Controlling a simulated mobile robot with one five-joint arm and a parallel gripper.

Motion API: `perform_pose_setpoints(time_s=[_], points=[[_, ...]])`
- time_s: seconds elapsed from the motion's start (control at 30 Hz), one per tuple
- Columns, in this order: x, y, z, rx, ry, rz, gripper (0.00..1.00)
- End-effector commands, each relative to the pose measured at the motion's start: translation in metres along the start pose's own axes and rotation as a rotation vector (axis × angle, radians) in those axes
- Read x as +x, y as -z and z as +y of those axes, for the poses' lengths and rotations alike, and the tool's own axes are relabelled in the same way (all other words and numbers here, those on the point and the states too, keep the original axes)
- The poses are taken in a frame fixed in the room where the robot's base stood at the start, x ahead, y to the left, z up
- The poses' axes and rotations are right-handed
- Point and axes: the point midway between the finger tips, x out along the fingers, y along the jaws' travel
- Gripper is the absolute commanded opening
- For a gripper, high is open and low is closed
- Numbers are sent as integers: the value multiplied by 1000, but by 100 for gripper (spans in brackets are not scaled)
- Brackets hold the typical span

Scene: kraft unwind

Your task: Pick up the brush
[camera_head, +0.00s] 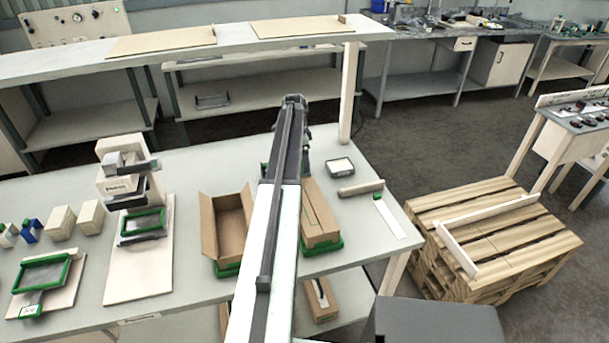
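I cannot make out a brush for certain. On the table (205,160), right of my arm, a short beige bar or roll (361,188) lies near the right edge. Beside it is a white strip (392,220) with a small green end. A small dark-rimmed tray (340,167) with a pale inside sits just behind the bar. My arm reaches forward over the table from the bottom middle. Its far end bends down beyond the cartons, and my gripper's fingers cannot be made out there.
An open carton (228,225) stands left of my arm, and a closed carton (319,213) right of it. A device on a board (137,265) and a green-framed screen (42,273) occupy the left. A wooden pallet (500,235) stands right of the table, with dark floor around it.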

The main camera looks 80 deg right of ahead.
Motion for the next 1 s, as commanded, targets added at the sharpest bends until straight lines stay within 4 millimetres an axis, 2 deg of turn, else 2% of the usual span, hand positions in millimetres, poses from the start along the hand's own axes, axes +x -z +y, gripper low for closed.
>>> perform_pose_setpoints(time_s=[0.03, 0.2, 0.47, 0.57, 0.7, 0.73, 1.0], points=[[15, 0, -1, 1, 0, 0, 91], [44, 2, -1, 2, 0, 0, 91], [44, 4, -1, 2, 0, 0, 91], [44, 4, -1, 2, 0, 0, 69], [44, 4, -1, 2, 0, 0, 30], [44, 4, -1, 2, 0, 0, 23], [41, 5, -1, 3, 0, 0, 22]])
